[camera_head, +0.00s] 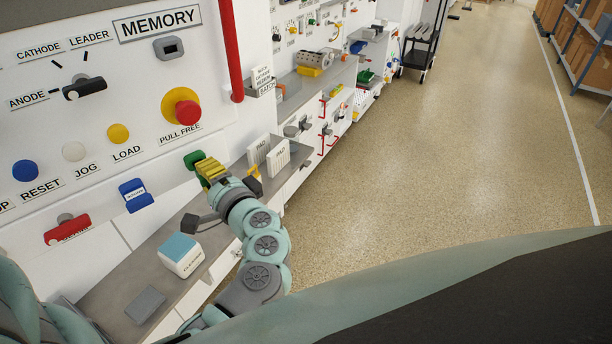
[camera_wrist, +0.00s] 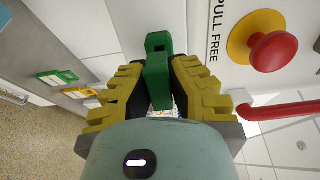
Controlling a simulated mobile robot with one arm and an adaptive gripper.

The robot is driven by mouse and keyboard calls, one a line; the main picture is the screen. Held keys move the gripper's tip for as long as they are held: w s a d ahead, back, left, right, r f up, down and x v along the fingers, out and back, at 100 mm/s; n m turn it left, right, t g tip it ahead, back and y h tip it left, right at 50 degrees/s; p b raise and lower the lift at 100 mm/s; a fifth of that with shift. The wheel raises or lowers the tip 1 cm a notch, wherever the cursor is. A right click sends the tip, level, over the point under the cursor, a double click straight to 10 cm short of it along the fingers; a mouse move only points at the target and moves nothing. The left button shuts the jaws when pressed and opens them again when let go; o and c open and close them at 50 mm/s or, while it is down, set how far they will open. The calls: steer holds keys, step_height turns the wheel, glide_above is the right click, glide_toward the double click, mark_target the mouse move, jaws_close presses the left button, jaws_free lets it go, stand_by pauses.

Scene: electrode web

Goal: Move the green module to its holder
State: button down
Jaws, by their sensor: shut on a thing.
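The green module (camera_wrist: 157,80) is a block with a square opening at its upper end, held between the yellow finger pads of my gripper (camera_wrist: 158,85) in the wrist view. In the head view the green module (camera_head: 194,160) shows at the fingertips of my gripper (camera_head: 208,170), close to the white panel.
A yellow piece (camera_wrist: 80,93) sits beside the green holder. The red knob (camera_wrist: 273,52) on a yellow ring is near my gripper. A blue holder (camera_head: 135,195), a white-blue box (camera_head: 181,255) and white pads (camera_head: 279,158) are around the grey ledge (camera_head: 150,265). Floor (camera_head: 440,150) is clear at right.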

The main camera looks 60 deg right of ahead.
steer(key=shift+b+x, duration=0.35)
steer(key=shift+x, duration=0.85)
steer(key=c, duration=1)
jaws_free()
steer(key=v, duration=1.2)
